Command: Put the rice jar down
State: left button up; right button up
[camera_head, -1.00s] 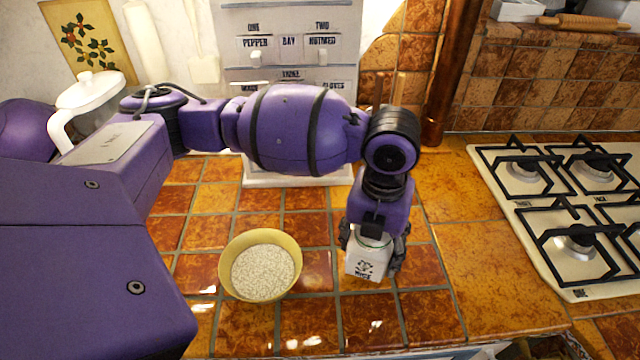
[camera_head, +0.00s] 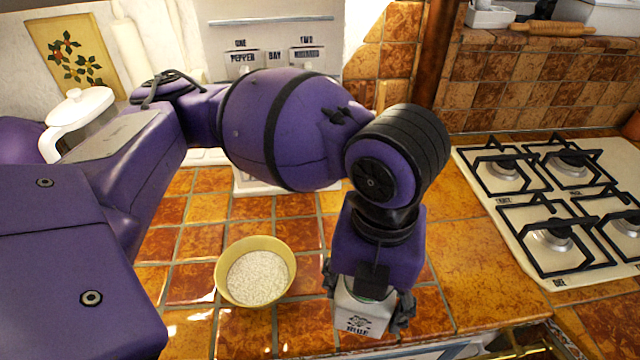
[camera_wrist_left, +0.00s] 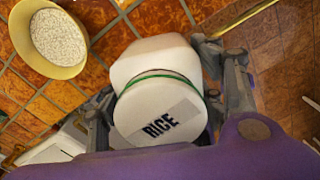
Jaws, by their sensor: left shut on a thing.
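The white rice jar (camera_head: 360,313) shows at the lower middle of the head view, right of the bowl. My left gripper (camera_head: 368,302) is shut on it, with one finger on each side. In the left wrist view the jar's lid (camera_wrist_left: 160,112) bears the word RICE, and a green band runs below it. The left gripper's fingers (camera_wrist_left: 158,95) press on both sides of the jar there. Whether the jar's base touches the counter is hard to tell. My right gripper is not in view.
A yellow bowl of rice (camera_head: 219,285) stands left of the jar and also shows in the left wrist view (camera_wrist_left: 24,52). A gas stove (camera_head: 535,262) is at the right. The tiled counter (camera_head: 470,275) between jar and stove is clear. The counter's front edge is close to the jar.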

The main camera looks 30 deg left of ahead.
pick_arm(q)
jog(key=n, duration=0.3)
jog(key=shift+w, duration=0.15)
jog(key=n, duration=0.2)
jog(key=w+n, duration=0.1)
jog(key=n, duration=0.1)
jog(key=shift+w+r, duration=0.15)
jog(key=w+a+f+n, duration=0.2)
jog(key=w+a+n, duration=0.2)
jog(key=n, duration=0.9)
jog(key=w+a+f+n, duration=0.2)
jog(key=w+a+n, duration=0.3)
jog(key=n, duration=0.8)
jog(key=shift+w+a+n, duration=0.3)
jog(key=shift+w, duration=0.05)
jog(key=shift+w, duration=0.1)
